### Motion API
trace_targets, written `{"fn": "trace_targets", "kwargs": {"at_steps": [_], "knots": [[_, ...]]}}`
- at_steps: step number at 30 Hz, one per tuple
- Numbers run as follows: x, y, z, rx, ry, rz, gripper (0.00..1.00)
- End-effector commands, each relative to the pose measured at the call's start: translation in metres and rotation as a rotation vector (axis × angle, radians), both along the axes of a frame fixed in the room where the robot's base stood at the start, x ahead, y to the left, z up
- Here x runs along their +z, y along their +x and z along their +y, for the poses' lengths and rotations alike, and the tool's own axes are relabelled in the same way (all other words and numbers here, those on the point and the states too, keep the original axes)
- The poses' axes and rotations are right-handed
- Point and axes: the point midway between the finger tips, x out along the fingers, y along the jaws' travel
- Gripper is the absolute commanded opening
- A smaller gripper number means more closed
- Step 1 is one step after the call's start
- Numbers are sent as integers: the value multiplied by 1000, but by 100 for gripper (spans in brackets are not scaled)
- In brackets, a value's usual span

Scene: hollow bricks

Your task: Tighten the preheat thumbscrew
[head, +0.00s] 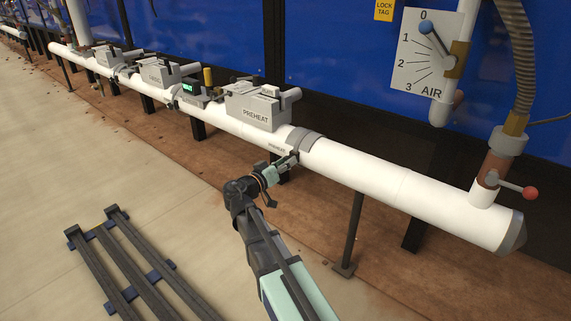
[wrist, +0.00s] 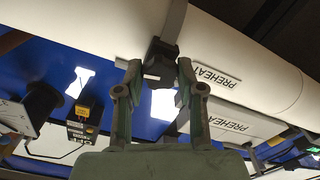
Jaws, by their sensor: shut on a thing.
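The preheat thumbscrew (wrist: 160,62) is a small dark block below a grey band on the white pipe in the wrist view. My gripper (wrist: 159,72) has one green finger on each side of it, with the tips closed on it. In the head view my gripper (head: 288,159) is at the near side of the pipe, just below the grey collar (head: 305,144). The thumbscrew is hidden or too small to make out there. The grey PREHEAT box (head: 256,105) sits on the pipe just left of the collar. A PREHEAT label (wrist: 215,77) shows beside the right finger.
The white pipe (head: 390,188) runs across the scene, with more grey boxes (head: 168,72) farther left. A red-knobbed lever (head: 530,193) and an AIR dial (head: 425,55) are at the right. A dark rack (head: 140,265) lies on the floor. A support post (head: 350,230) stands under the pipe.

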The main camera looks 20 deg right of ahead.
Motion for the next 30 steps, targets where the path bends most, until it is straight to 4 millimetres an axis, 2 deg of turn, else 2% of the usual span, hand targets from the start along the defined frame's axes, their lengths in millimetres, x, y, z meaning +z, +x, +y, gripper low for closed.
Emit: {"fn": "trace_targets", "kwargs": {"at_steps": [17,18,20,30], "knots": [[1,1,0,1,17,-34,3],[1,1,0,1,17,-34,45],[1,1,0,0,18,-34,63],[0,0,1,0,18,-34,63]]}}
